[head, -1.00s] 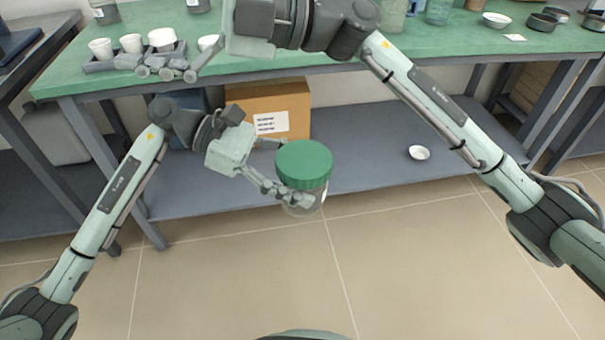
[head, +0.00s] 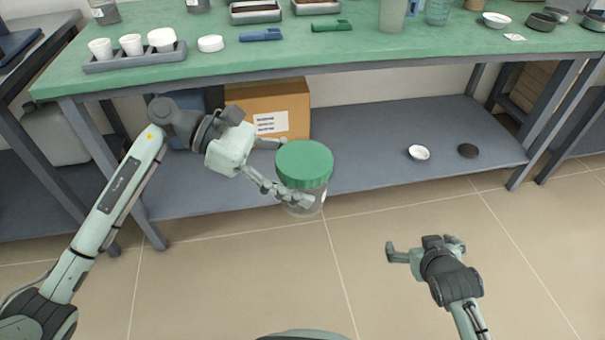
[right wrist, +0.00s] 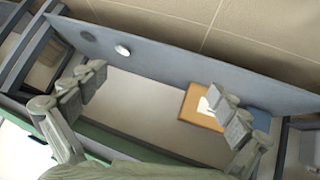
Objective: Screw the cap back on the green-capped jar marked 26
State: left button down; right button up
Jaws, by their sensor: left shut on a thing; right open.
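The jar (head: 303,199) is clear with a green cap (head: 304,163) on its top. My left gripper (head: 290,195) is shut on the jar's body below the cap and holds it upright in the air in front of the bench. I cannot read a number on the jar or tell how tightly the cap sits. My right gripper (head: 424,246) is open and empty, low at the right, apart from the jar. Its spread fingers show in the right wrist view (right wrist: 155,118), with nothing between them.
The green bench top (head: 350,52) holds a grey tray (head: 135,62) of white cups, a white lid (head: 210,43), and blue and green tools. The lower shelf (head: 380,130) holds a cardboard box (head: 285,100), a small white dish (head: 418,152) and a dark disc (head: 467,150). Floor in front is clear.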

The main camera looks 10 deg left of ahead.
jog(key=s+d+f+g, duration=0.3)
jog(key=s+f, duration=0.1)
jog(key=s, duration=0.5)
jog(key=s+d+f+g, duration=0.3)
jog(key=s+f, duration=0.2)
jog(key=s, duration=0.4)
jog(key=shift+f+m+h, duration=0.3)
pick_arm(q)
jog(key=shift+r, duration=0.1)
jog(key=shift+a, duration=0.15)
jog(key=w+a+r+n+t+y, duration=0.2)
jog(key=a+n+t, duration=0.6)
jog(key=a, duration=0.5)
jog(key=shift+t, duration=0.6)
pick_arm(e)
jog(key=shift+w, duration=0.1)
